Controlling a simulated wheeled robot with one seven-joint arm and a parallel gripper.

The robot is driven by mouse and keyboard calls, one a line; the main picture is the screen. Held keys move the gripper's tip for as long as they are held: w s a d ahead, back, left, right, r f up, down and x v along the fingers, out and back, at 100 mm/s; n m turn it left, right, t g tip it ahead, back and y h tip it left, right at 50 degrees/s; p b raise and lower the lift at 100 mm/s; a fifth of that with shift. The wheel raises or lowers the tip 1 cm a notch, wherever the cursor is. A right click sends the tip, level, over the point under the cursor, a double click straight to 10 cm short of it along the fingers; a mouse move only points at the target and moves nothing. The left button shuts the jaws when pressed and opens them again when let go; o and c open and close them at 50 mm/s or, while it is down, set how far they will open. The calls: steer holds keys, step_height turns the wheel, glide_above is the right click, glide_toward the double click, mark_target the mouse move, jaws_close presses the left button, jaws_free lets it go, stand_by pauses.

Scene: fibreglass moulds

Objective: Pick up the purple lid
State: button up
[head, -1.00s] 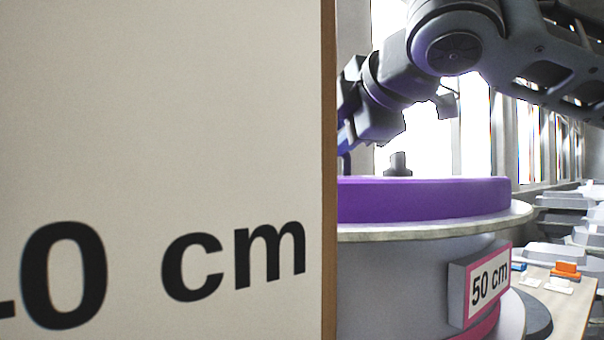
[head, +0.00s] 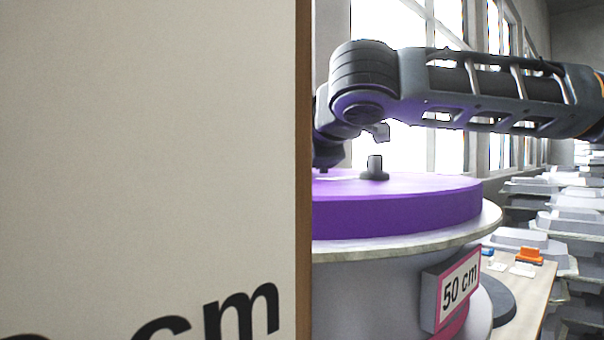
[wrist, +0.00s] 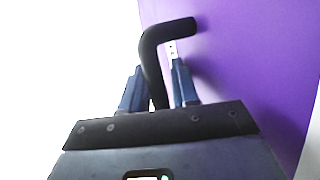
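The purple lid (head: 400,207) lies flat on top of a round pale mould (head: 375,290) in the head view; its left part is hidden behind a large panel. A short dark post (head: 375,168) stands on the lid. In the wrist view the purple surface (wrist: 250,70) fills the right side, and a black bent handle (wrist: 158,45) rises from it. My gripper (wrist: 157,68) has its two blue fingers apart, one on each side of the handle's bar. Whether they touch it cannot be told. In the head view my gripper is hidden behind the panel and arm.
A large pale panel (head: 150,150) with printed lettering fills the left half of the head view, close by. A "50 cm" sign (head: 459,287) is on the mould's side. A table (head: 535,290) at right holds small orange and white items. Stacked grey moulds (head: 570,220) stand behind.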

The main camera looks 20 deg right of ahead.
steer(key=shift+c, duration=0.4)
jaws_close()
stand_by(0.9)
